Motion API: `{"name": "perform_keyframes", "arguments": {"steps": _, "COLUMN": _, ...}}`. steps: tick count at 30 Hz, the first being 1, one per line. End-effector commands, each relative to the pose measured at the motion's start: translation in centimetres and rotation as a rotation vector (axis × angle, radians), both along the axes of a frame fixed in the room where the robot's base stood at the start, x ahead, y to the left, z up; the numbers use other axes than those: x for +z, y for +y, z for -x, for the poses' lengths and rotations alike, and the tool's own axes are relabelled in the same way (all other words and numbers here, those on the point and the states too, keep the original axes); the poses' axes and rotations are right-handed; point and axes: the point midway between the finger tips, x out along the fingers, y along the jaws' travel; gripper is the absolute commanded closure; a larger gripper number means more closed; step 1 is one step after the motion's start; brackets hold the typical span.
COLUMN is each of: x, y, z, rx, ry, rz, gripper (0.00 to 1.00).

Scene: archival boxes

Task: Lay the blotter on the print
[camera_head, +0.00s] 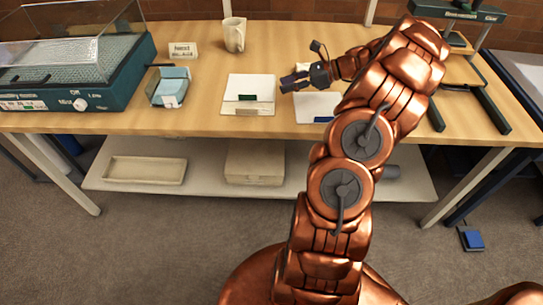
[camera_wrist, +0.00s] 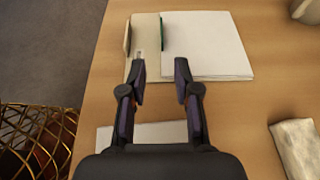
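A white sheet or thin stack (camera_head: 250,84) with a dark green tab lies on the table left of my gripper. It also shows in the wrist view (camera_wrist: 205,50), with a paler beige strip (camera_wrist: 143,32) along its left side. A second white sheet (camera_head: 312,106) with a blue tab lies right of it, partly hidden by my arm; part of it shows below the fingers in the wrist view (camera_wrist: 150,134). I cannot tell which is the blotter and which the print. My gripper (camera_head: 285,83) is open and empty above the table; its fingertips (camera_wrist: 161,72) are apart near the green-tabbed sheet's corner.
A dark green box with a clear cover (camera_head: 75,65) stands at left. A light blue item (camera_head: 171,85), a small card (camera_head: 182,49) and a mug (camera_head: 234,35) stand nearby. A dark-framed press (camera_head: 465,12) is at right. A pale block (camera_wrist: 298,148) lies right in the wrist view.

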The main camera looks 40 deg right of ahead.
Motion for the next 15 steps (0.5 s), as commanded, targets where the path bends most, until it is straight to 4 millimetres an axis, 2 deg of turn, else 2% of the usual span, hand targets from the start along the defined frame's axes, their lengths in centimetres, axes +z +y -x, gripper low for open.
{"name": "perform_keyframes", "arguments": {"steps": 2, "x": 0.6, "y": 1.5, "z": -0.3, "rx": 0.039, "ry": -0.006, "rz": 0.021, "gripper": 0.69}}
{"name": "perform_keyframes", "arguments": {"steps": 5, "x": 1.7, "y": 4.9, "z": -0.7, "rx": 0.129, "ry": -0.021, "rz": 0.07, "gripper": 0.69}}
{"name": "perform_keyframes", "arguments": {"steps": 9, "x": 3.4, "y": 11.4, "z": -0.4, "rx": 0.307, "ry": -0.053, "rz": 0.169, "gripper": 0.69}}
{"name": "perform_keyframes", "arguments": {"steps": 11, "x": 4.1, "y": 14.0, "z": 0.0, "rx": 0.385, "ry": -0.071, "rz": 0.218, "gripper": 0.69}}
{"name": "perform_keyframes", "arguments": {"steps": 15, "x": 5.2, "y": 19.7, "z": 1.7, "rx": 0.568, "ry": -0.109, "rz": 0.323, "gripper": 0.69}}
